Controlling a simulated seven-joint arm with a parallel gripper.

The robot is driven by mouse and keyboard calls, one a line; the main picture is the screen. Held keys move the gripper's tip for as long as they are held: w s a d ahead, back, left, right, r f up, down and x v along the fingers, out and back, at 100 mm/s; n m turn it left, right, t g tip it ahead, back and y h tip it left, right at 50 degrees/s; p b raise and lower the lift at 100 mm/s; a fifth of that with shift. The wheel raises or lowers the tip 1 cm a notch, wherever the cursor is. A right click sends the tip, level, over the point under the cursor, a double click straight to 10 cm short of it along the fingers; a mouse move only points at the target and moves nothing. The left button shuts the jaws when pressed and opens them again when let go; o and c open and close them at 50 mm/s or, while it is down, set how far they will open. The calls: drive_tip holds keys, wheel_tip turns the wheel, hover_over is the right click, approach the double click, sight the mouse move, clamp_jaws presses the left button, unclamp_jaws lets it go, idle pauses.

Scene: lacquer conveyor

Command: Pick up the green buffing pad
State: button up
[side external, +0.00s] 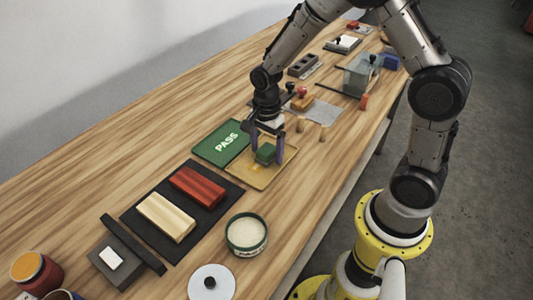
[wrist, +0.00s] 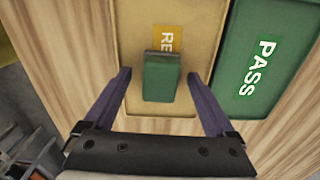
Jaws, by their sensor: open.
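The green buffing pad (side external: 265,153) is a small green block on a yellow-tan tray (side external: 262,182) in the side external view. In the wrist view the pad (wrist: 161,79) stands on the tray (wrist: 200,30), near an orange label that it partly covers. My gripper (side external: 266,154) is open and low over the tray. In the wrist view its two purple fingers (wrist: 163,85) stand on either side of the pad, with a visible gap on each side. Whether the fingertips reach down to the tray is hard to tell.
A green tray marked PASS (side external: 215,148) lies beside the yellow one. A dark mat (side external: 184,243) holds a red block (side external: 197,186) and a cream block (side external: 165,217). A round green tin (side external: 247,234) stands nearer the front edge. Bare wood (side external: 120,160) is clear at left.

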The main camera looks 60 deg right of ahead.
clamp_jaws()
drive_tip(key=shift+r, duration=0.15)
drive_tip(key=shift+r, duration=0.65)
drive_tip(key=s+r, duration=1.1)
drive_tip(key=s, duration=0.3)
drive_tip(key=n, duration=0.8)
hover_over(266, 153)
wheel_tip(266, 153, down, 7)
drive_tip(key=shift+f, duration=0.2)
drive_tip(key=w+n, duration=0.2)
drive_tip(key=w+f+n, duration=0.1)
drive_tip(key=w+n, duration=0.2)
drive_tip(key=w+f+n, duration=0.1)
drive_tip(key=w+n, duration=0.1)
drive_tip(key=shift+w+a+n, duration=0.15)
drive_tip(key=shift+w+n, duration=0.25)
drive_tip(key=shift+w+r+n, duration=0.1)
drive_tip(key=shift+w+n, duration=0.15)
drive_tip(key=shift+n, duration=1.05)
